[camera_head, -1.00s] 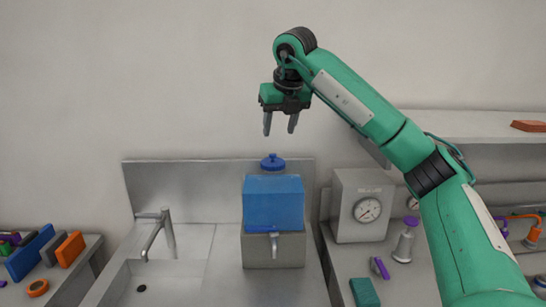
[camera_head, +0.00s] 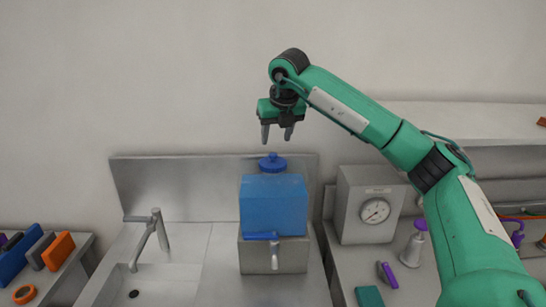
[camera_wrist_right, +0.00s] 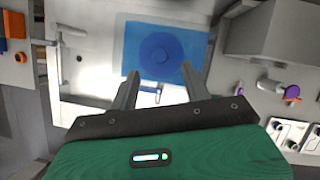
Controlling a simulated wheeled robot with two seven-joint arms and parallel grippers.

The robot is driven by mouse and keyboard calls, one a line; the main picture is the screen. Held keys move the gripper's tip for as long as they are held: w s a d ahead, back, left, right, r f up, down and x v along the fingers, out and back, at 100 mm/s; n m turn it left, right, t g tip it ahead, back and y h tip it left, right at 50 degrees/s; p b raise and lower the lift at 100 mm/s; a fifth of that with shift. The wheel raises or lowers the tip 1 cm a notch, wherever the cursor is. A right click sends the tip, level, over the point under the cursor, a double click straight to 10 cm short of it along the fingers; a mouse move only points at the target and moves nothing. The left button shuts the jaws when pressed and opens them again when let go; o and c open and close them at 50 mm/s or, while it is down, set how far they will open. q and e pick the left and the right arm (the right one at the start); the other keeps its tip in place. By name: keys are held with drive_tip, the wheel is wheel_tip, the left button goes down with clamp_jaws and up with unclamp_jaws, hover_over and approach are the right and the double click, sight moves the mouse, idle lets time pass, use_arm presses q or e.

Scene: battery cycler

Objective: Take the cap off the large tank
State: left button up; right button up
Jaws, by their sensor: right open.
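The large tank (camera_head: 273,205) is a blue, see-through box on a grey stand beside the sink, with a tap on its front. Its round blue cap (camera_head: 272,162) with a small knob sits on top. My right gripper (camera_head: 277,135) is open and empty, pointing down above the cap, with a gap between them. In the right wrist view the cap (camera_wrist_right: 161,53) shows from above on the blue tank (camera_wrist_right: 135,34), beyond the open fingertips (camera_wrist_right: 160,80). My left gripper is not in view.
A sink with a tap (camera_head: 158,230) lies left of the tank. Orange and grey blocks (camera_head: 58,250) stand at far left. The air around the cap is clear.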

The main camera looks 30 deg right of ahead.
sight(273, 154)
drive_tip(key=shift+w+d+f, duration=0.15)
drive_tip(key=shift+w+f, duration=0.15)
drive_tip(key=shift+f, duration=0.15)
drive_tip(key=shift+w+f, duration=0.1)
drive_tip(key=shift+f, duration=0.1)
drive_tip(key=shift+w+f+p, duration=0.2)
drive_tip(key=shift+f+p, duration=0.35)
drive_tip(key=shift+p, duration=0.4)
drive_tip(key=p+x, duration=0.1)
drive_tip(key=x, duration=0.2)
drive_tip(key=shift+f, duration=0.1)
drive_tip(key=shift+w+f, duration=0.1)
drive_tip(key=shift+f, duration=0.1)
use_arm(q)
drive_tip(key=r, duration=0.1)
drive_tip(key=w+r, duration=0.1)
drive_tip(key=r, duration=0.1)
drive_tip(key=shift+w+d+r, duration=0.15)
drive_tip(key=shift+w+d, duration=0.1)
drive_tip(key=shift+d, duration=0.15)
use_arm(e)
drive_tip(key=shift+c, duration=1.3)
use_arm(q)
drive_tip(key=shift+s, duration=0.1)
use_arm(e)
clamp_jaws()
